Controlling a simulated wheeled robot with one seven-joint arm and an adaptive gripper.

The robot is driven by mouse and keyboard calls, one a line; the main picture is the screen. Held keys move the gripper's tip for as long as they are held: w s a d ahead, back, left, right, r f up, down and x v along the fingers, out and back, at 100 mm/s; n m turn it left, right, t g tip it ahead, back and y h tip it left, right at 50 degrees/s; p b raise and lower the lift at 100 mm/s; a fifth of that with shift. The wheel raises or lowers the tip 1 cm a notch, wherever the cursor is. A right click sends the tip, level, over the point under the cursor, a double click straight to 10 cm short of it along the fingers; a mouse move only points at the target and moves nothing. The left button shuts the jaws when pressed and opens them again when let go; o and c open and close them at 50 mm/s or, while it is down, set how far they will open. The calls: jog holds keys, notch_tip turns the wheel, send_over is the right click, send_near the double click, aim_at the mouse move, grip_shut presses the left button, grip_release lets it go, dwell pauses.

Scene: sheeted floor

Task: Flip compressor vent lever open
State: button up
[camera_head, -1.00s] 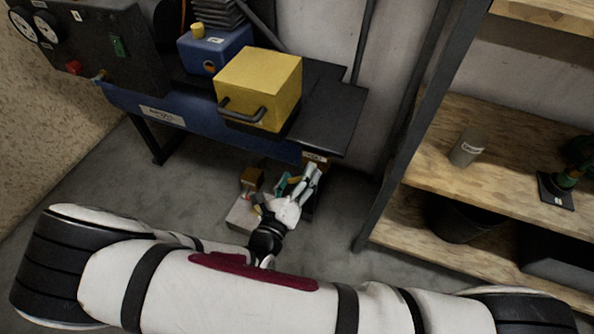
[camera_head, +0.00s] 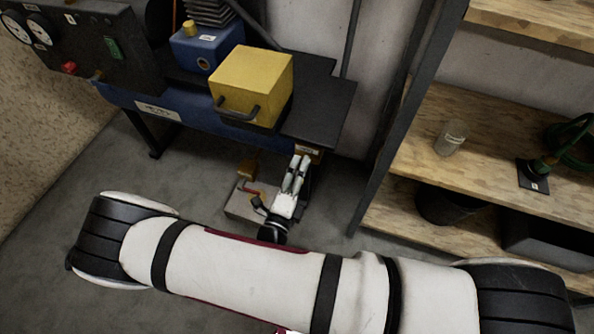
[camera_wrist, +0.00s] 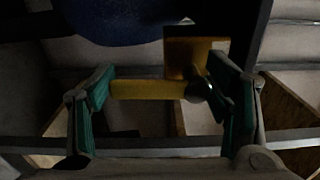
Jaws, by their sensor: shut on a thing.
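The compressor has a blue tank (camera_head: 180,108) with a small brass-coloured fitting (camera_head: 246,170) under it. In the wrist view, a yellow lever (camera_wrist: 147,90) lies crosswise beneath the tank's dark underside (camera_wrist: 120,18), beside a brass-coloured block (camera_wrist: 190,55). A dark round joint (camera_wrist: 198,89) is at the lever's right end. My gripper (camera_wrist: 165,92) has its green-padded fingers at the two ends of the lever and is shut on it. In the head view, my gripper (camera_head: 299,170) reaches up under the tank's right end, and the yellow lever cannot be made out there.
A yellow box with a handle (camera_head: 252,85) sits on the compressor top. A pale block with a red part (camera_head: 242,208) is on the floor left of my gripper. A wooden shelf rack (camera_head: 480,135) stands close on the right. Grey floor is open at left.

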jog(key=shift+n, duration=0.4)
jog(key=o, duration=1.7)
jog(key=shift+s, duration=0.1)
jog(key=v, duration=1.2)
